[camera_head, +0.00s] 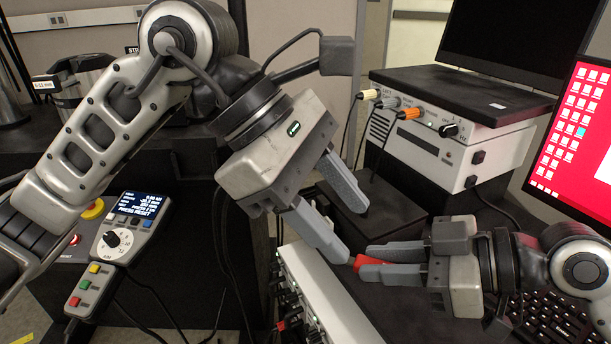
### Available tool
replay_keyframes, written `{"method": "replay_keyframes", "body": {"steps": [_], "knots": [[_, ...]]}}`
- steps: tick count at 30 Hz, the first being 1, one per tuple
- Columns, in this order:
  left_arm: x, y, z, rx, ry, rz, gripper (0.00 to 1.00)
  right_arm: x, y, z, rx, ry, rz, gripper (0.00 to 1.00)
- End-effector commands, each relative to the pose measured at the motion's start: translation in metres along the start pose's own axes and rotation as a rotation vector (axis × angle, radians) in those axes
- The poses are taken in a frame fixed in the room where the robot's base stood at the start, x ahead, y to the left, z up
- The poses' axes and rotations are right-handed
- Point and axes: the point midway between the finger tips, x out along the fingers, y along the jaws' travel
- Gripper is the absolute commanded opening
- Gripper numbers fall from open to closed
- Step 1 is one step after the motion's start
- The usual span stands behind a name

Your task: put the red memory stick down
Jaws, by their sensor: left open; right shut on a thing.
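The red memory stick (361,261) is between the fingertips of my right gripper (372,261), right of the lower middle of the head view. The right gripper is shut on it, so only part of the red body shows beyond and between the fingers. My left gripper (351,233) is open and empty. It points down and right, with its lower fingertip close to the stick's left end. I cannot tell whether they touch.
A white instrument box (440,150) with cables and a dark top stands behind. A light-coloured unit with connectors (325,300) lies below the grippers. A keyboard (555,322) is at lower right, below a red screen (575,140). A control pendant (115,240) is at left.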

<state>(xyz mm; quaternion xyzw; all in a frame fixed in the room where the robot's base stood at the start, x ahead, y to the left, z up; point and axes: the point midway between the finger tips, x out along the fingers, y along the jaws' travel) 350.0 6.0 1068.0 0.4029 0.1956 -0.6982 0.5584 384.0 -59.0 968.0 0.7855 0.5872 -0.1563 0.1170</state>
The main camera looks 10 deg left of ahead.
Motion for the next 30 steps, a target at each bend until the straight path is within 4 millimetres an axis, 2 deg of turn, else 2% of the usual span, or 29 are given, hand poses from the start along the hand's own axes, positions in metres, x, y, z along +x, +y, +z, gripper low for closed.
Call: {"method": "replay_keyframes", "body": {"steps": [1, 5, 10, 14, 24, 30], "knots": [[-0.010, 0.007, -0.007, 0.025, 0.080, 0.040, 0.48, 0.000, 0.000, 0.000, 0.000, 0.000, 0.000, 0.01], [-0.027, 0.017, -0.020, 0.057, 0.215, 0.101, 0.48, 0.000, 0.000, 0.000, 0.000, 0.000, 0.000, 0.01], [-0.026, 0.021, -0.027, 0.066, 0.268, 0.121, 0.48, 0.000, 0.000, 0.000, 0.000, 0.000, 0.000, 0.01], [-0.008, 0.023, -0.032, 0.065, 0.265, 0.118, 0.48, 0.000, 0.000, 0.000, 0.000, 0.000, 0.000, 0.01], [0.053, 0.030, -0.047, 0.066, 0.262, 0.117, 0.48, 0.000, 0.000, 0.000, 0.000, 0.000, 0.000, 0.01], [0.075, 0.034, -0.053, 0.065, 0.261, 0.120, 0.48, 0.000, 0.000, 0.000, 0.000, 0.000, 0.000, 0.01]]}}
